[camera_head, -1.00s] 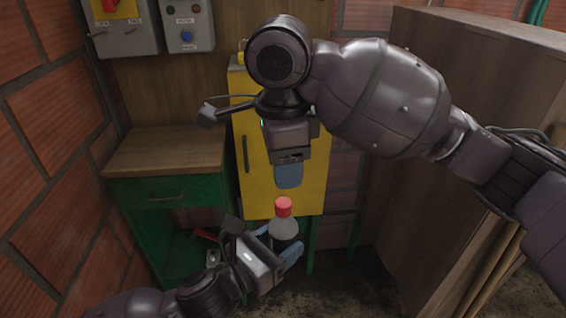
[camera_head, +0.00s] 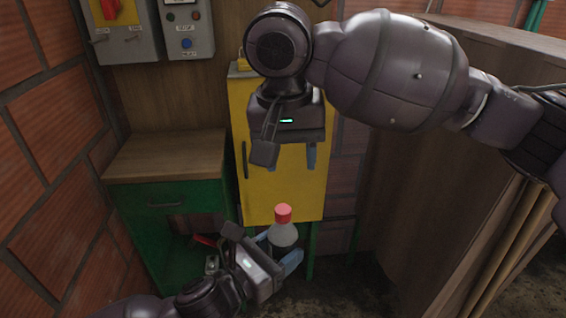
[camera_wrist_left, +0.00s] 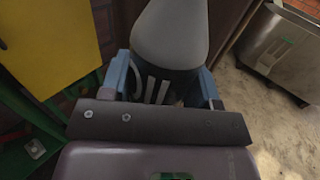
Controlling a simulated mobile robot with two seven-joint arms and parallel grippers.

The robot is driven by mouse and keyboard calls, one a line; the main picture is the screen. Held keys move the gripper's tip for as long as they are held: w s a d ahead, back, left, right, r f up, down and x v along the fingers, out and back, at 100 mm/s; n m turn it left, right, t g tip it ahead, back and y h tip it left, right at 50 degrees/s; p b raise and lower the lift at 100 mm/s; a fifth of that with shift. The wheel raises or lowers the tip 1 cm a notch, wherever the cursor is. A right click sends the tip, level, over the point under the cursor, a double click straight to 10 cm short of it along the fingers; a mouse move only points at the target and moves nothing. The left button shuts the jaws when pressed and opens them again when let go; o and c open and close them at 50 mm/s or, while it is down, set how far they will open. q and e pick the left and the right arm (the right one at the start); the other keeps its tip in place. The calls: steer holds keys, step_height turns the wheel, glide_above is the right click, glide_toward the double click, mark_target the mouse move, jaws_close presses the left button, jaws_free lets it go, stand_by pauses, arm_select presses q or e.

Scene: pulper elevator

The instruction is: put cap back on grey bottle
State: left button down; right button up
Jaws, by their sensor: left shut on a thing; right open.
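The grey bottle (camera_head: 283,236) stands roughly upright in my left gripper (camera_head: 277,256), low in the middle of the head view. The red cap (camera_head: 283,213) sits at the top of its neck; whether it is screwed tight cannot be told. In the left wrist view the bottle's grey body (camera_wrist_left: 170,35) rises between the blue fingers of my left gripper (camera_wrist_left: 165,85). My right gripper (camera_head: 290,155) hangs above the bottle, fingers downward, open and apart from the cap. Part of its fingers is hidden behind its own body.
A yellow cabinet (camera_head: 285,190) stands behind the bottle. A green workbench with a wooden top (camera_head: 165,155) is on the left. Control boxes (camera_head: 187,30) hang on the back wall. A large brown wooden panel (camera_head: 420,190) bounds the right side.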

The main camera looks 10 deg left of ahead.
steer(key=n, duration=1.5)
steer(key=shift+s+f+g, duration=0.15)
steer(key=shift+g, duration=0.15)
steer(key=n, duration=0.4)
steer(key=shift+s+f+n, duration=0.1)
steer(key=shift+n, duration=0.2)
steer(key=n, duration=0.4)
steer(key=shift+s+a+f+y, duration=0.1)
steer(key=shift+f+y, duration=0.05)
steer(key=shift+y, duration=0.15)
steer(key=n, duration=0.4)
steer(key=shift+s+a+g, duration=0.15)
steer(key=shift+g, duration=0.15)
steer(key=n, duration=0.5)
steer(key=shift+s+a+f+n, duration=0.1)
steer(key=shift+a+n, duration=0.05)
steer(key=shift+n, duration=0.25)
steer(key=n, duration=0.4)
